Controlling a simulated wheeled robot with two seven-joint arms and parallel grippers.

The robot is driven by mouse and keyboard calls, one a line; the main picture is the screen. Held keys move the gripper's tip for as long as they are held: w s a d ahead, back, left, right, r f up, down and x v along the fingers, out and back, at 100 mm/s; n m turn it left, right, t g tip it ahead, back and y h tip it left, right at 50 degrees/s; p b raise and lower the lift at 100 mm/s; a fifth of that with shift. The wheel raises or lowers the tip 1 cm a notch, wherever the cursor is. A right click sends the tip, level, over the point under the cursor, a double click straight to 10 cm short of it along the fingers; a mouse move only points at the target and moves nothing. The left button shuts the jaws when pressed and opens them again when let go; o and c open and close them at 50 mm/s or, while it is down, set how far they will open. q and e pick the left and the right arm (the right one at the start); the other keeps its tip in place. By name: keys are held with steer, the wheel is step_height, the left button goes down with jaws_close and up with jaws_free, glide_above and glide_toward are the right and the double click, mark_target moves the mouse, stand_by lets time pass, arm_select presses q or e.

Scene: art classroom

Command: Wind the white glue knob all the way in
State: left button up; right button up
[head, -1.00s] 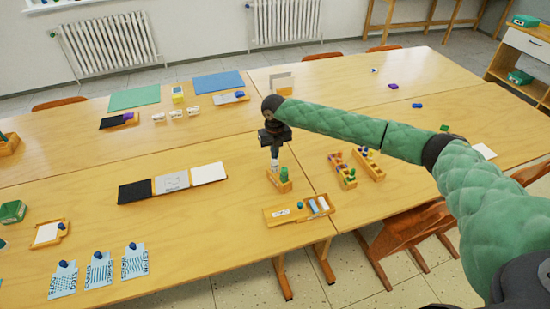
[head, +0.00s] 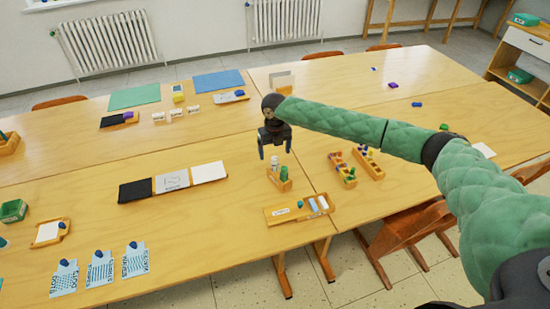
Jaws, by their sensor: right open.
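A small wooden holder (head: 279,185) stands near the front edge of the table. In it are a white glue stick (head: 273,167) on the left and a green stick (head: 284,173) on the right, both upright. My right gripper (head: 275,154) points down just above the white glue stick. Its fingers are spread and nothing is between them. The white knob is too small for me to tell how far in it is. My left gripper is not in view.
A wooden tray (head: 285,215) with small items lies in front of the holder. Two wooden racks (head: 352,184) stand to the right. Black, grey and white panels (head: 134,191) lie to the left. The table between panels and holder is clear.

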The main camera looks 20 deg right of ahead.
mark_target(275, 160)
stand_by(0.5)
steer(key=shift+r+m+p, duration=0.1)
steer(key=shift+m+p, duration=1.5)
steer(key=shift+m, duration=0.2)
steer(key=shift+m+p, duration=1.25)
steer(key=shift+m, duration=0.35)
steer(key=shift+f+b, duration=0.45)
steer(key=shift+f, duration=0.75)
steer(key=shift+c, duration=0.2)
steer(key=c, duration=1.5)
steer(key=shift+o, duration=0.2)
